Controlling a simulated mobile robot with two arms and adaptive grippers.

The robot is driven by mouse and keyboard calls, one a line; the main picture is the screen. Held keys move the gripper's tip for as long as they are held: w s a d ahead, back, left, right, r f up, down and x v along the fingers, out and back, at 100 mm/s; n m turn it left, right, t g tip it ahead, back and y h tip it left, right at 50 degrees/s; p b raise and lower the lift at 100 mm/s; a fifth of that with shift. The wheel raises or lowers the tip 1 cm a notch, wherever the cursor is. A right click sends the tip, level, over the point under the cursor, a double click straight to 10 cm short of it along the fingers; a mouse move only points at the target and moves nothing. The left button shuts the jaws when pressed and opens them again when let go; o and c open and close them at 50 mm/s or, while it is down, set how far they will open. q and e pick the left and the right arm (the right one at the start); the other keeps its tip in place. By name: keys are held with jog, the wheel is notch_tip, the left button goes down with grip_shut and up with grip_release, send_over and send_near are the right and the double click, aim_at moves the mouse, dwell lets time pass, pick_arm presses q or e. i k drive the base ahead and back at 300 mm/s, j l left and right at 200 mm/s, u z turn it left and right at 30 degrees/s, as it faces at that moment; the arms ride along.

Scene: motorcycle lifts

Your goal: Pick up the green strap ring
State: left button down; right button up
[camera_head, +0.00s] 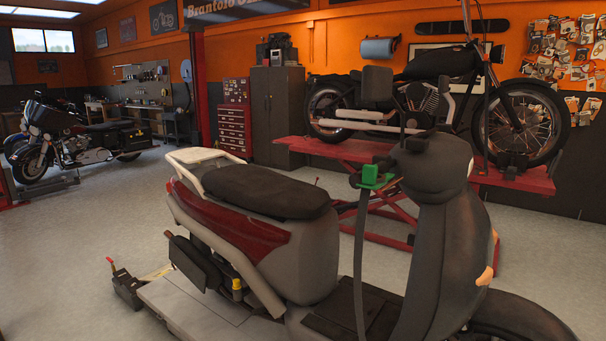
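The green strap ring (372,176) is at the left handlebar end of a scooter in the middle of the view. It is a small, bright green, blocky piece. A long grey-green strap (360,255) hangs almost straight down from it to the scooter's footboard. I cannot tell how the ring is fixed at the handlebar. Neither of my grippers is in view.
The dark red and black scooter (245,235) stands on a low grey lift (190,305) in the foreground. Behind it, a black motorcycle (440,95) stands on a raised red lift (350,150). The grey floor (90,220) is clear at the left.

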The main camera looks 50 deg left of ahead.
aim_at(369, 172)
jog(key=u, duration=1.1)
jog(key=z, duration=0.1)
